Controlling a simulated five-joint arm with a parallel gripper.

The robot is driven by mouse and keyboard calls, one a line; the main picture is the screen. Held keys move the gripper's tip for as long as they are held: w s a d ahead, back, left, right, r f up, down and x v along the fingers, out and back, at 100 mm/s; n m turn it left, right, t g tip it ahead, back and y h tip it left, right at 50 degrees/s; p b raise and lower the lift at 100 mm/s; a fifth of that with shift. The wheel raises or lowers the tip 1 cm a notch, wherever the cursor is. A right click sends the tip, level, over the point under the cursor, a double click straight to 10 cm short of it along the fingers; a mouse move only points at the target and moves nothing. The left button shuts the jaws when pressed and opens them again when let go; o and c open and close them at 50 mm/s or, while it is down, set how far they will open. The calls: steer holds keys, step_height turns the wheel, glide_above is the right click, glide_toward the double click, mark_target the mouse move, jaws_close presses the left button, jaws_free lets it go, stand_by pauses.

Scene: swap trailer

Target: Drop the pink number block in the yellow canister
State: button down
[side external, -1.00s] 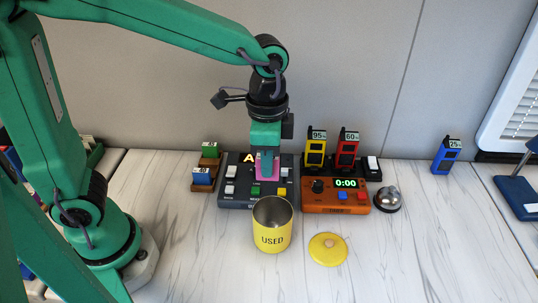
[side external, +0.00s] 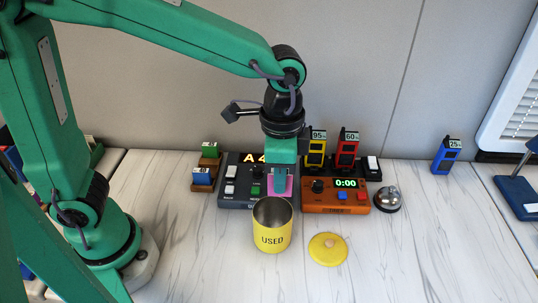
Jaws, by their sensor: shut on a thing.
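The pink number block (side external: 289,187) is held in my gripper (side external: 281,188), which points down and is shut on it. Part of the block is hidden behind the fingers. The yellow canister (side external: 272,231), marked USED, stands upright on the table with its top open. In the picture, my gripper and the block are just above and behind the canister's rim. The height gap between them cannot be told exactly. The yellow lid (side external: 328,249) lies flat on the table to the right of the canister.
A dark button panel (side external: 236,187) stands behind the canister, with an orange timer box (side external: 337,199) to its right. A bell (side external: 388,199) and a blue tagged block (side external: 445,156) are further right. Small green and blue blocks (side external: 203,176) sit left. The front table is clear.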

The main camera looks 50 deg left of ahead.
steer(key=shift+f, duration=2)
steer(key=c, duration=1.3)
jaws_free()
steer(key=shift+o, duration=0.2)
steer(key=shift+r, duration=3.95)
